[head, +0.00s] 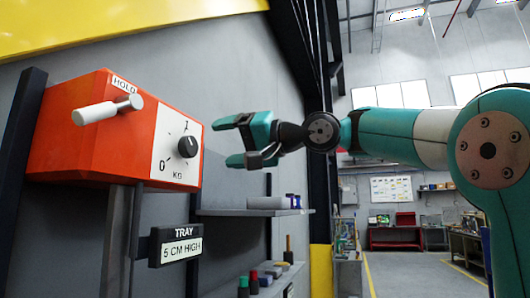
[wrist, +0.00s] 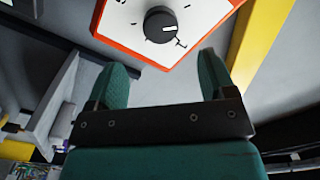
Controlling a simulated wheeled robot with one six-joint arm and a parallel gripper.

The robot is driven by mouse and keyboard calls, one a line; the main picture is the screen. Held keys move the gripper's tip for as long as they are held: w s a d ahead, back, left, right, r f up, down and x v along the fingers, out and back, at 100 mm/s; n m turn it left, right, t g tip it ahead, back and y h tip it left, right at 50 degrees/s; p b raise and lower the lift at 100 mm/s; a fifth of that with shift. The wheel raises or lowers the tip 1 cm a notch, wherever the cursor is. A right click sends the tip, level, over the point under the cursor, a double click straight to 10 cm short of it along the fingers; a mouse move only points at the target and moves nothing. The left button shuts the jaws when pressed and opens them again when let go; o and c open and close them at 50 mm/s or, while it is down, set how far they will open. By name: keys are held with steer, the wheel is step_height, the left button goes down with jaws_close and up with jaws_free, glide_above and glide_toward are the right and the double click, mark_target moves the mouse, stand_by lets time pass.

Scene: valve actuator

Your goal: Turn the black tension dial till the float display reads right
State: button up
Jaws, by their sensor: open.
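The black tension dial (head: 187,147) sits on a white scale plate (head: 164,158) on the front of an orange box (head: 75,140). The plate has marks 0 and 1 and the letters KG or similar. In the wrist view the dial (wrist: 160,26) shows a white pointer mark and lies beyond the fingertips, near the top. My gripper (head: 228,142) is open and empty, to the right of the dial and apart from it. Its two teal fingers also show in the wrist view (wrist: 165,75). A sign (head: 175,246) below the box reads "TRAY 5 CM HIGH".
A white lever (head: 108,109) marked HOLD sticks out from the box's left side. Grey shelves (head: 250,212) with small items stand below my gripper. A dark post (head: 120,240) is under the box. The space between gripper and dial is clear.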

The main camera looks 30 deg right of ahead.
steer(key=p+v, duration=0.5)
steer(key=v, duration=0.3)
steer(key=shift+f, duration=0.1)
stand_by(0.4)
steer(key=s+a+f+n+g+h+b, duration=0.15)
steer(key=a+f+g+b, duration=0.35)
steer(key=f, duration=0.9)
steer(key=a+f+n+g+h+b, duration=0.15)
steer(key=a+f, duration=0.55)
steer(key=f, duration=0.7)
steer(key=s+a+f+n+g+h+b, duration=0.1)
steer(key=s+f+n+g+b, duration=0.1)
steer(key=s+f, duration=0.5)
steer(key=s+a+f+n+g+h+b, duration=0.1)
steer(key=s+f+n+g, duration=0.3)
steer(key=f, duration=1)
steer(key=s+g+h+b, duration=0.1)
steer(key=s+g, duration=0.1)
steer(key=s, duration=0.2)
steer(key=shift+s+a+b, duration=0.25)
steer(key=shift+s+b, duration=0.05)
